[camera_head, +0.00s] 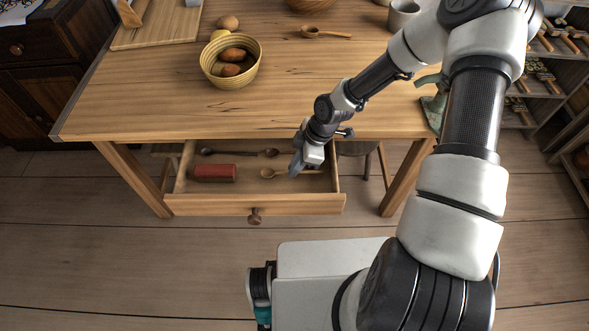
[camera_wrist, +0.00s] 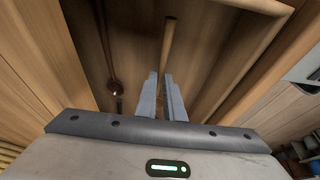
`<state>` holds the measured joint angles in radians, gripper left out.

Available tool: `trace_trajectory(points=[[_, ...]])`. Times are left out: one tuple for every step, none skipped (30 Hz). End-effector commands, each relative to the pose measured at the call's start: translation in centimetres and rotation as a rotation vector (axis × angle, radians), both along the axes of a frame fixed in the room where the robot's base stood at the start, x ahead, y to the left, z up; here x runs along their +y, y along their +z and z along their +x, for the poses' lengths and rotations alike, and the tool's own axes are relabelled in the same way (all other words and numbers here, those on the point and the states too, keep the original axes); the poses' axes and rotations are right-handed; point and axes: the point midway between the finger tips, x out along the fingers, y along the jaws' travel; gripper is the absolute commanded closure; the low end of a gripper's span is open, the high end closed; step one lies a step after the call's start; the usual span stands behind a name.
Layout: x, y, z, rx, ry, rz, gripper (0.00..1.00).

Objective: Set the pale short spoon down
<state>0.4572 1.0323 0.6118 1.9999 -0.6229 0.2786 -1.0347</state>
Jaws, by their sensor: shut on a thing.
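The pale short spoon (camera_head: 267,173) is in or just above the open drawer (camera_head: 255,204), its bowl to the left and its handle running right to my gripper (camera_head: 295,169). My gripper is shut on the spoon and reaches down into the drawer. In the wrist view the fingers (camera_wrist: 162,82) close around the pale spoon's handle (camera_wrist: 169,42), which sticks out beyond them. The bowl is hidden there. I cannot tell whether the spoon touches the drawer floor.
The drawer also holds a red cylinder (camera_head: 214,172) and dark spoons (camera_head: 271,153) along its back. On the table above (camera_head: 150,110) are a basket (camera_head: 206,67) with brown items, a wooden spoon (camera_head: 311,31) and a grey mug (camera_head: 402,13). Drawer walls are close around my gripper.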

Motion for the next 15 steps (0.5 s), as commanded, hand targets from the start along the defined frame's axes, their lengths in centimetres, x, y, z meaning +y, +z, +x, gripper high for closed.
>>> trace_trajectory(points=[[0.03, -1.02, -0.08, 0.002, 0.001, 0.0, 1.0], [0.01, -1.29, -0.05, 0.002, 0.001, 0.0, 1.0], [-0.01, -1.47, -0.01, 0.001, 0.0, 0.0, 1.0], [-0.02, -1.51, 0.01, 0.0, 0.0, 0.0, 1.0], [-0.02, -1.47, 0.02, 0.0, 0.0, 0.0, 1.0], [-0.03, -1.41, 0.03, -0.001, 0.0, 0.0, 1.0], [-0.03, -1.41, 0.03, 0.0, 0.0, -0.001, 1.0], [-0.04, -1.4, 0.02, 0.0, 0.0, -0.001, 1.0], [-0.03, -1.41, 0.02, 0.0, 0.0, 0.0, 1.0], [-0.03, -1.44, 0.01, 0.0, 0.0, 0.0, 1.0], [-0.03, -1.53, 0.01, 0.0, -0.001, 0.0, 1.0], [-0.04, -1.69, 0.0, 0.0, -0.001, 0.0, 1.0], [-0.03, -1.81, -0.01, 0.0, -0.001, 0.0, 1.0], [-0.03, -1.71, 0.0, 0.0, -0.001, 0.0, 0.89], [-0.04, -1.66, 0.0, 0.0, -0.001, 0.0, 0.82]])
